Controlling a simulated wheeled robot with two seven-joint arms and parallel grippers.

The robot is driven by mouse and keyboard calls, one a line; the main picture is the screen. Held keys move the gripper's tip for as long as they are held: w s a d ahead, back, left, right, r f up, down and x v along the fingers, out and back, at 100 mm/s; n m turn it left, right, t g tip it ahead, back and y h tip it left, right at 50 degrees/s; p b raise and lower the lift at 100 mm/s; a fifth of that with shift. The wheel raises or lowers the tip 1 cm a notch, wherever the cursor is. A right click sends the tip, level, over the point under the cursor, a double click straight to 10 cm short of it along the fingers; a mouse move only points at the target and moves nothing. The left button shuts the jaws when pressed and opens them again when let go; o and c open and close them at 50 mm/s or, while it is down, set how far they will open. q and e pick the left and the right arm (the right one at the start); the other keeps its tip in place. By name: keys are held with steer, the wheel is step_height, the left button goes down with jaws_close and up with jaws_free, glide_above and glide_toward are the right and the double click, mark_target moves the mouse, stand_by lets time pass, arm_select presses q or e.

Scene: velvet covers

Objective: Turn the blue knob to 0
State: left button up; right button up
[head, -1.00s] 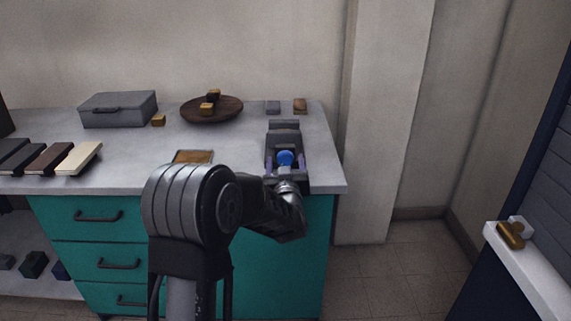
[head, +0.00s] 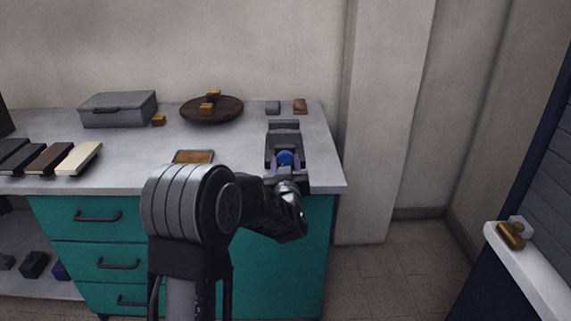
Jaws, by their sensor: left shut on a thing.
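The blue knob (head: 285,158) sits on a dark grey device (head: 284,127) near the right end of the countertop. My left gripper (head: 285,168) reaches it from the front, with its fingers on either side of the knob, and is shut on it. The gripper and wrist cover the lower part of the knob and the front of the device. No marking or number for the knob's setting can be read. My right gripper is not in view.
Left on the grey countertop (head: 130,170) are a grey lidded box (head: 118,109), a round brown dish (head: 211,110) with small blocks and several flat slabs. A framed brown pad (head: 193,157) lies left of the device. Two small blocks stand behind it.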

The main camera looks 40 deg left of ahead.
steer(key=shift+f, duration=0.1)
arm_select(q)
steer(key=shift+f+n+b, duration=0.25)
steer(key=shift+n+b, duration=0.55)
steer(key=shift+b, duration=0.4)
steer(key=n+b, duration=0.4)
steer(key=b, duration=0.1)
steer(key=shift+f, duration=0.1)
steer(key=n+b, duration=1.1)
steer(key=shift+d, duration=0.1)
steer(key=n+b, duration=0.2)
steer(key=n, duration=0.1)
steer(key=shift+r, duration=0.25)
steer(key=shift+r+n+b, duration=0.15)
steer(key=shift+n+b, duration=0.5)
steer(key=shift+n, duration=0.05)
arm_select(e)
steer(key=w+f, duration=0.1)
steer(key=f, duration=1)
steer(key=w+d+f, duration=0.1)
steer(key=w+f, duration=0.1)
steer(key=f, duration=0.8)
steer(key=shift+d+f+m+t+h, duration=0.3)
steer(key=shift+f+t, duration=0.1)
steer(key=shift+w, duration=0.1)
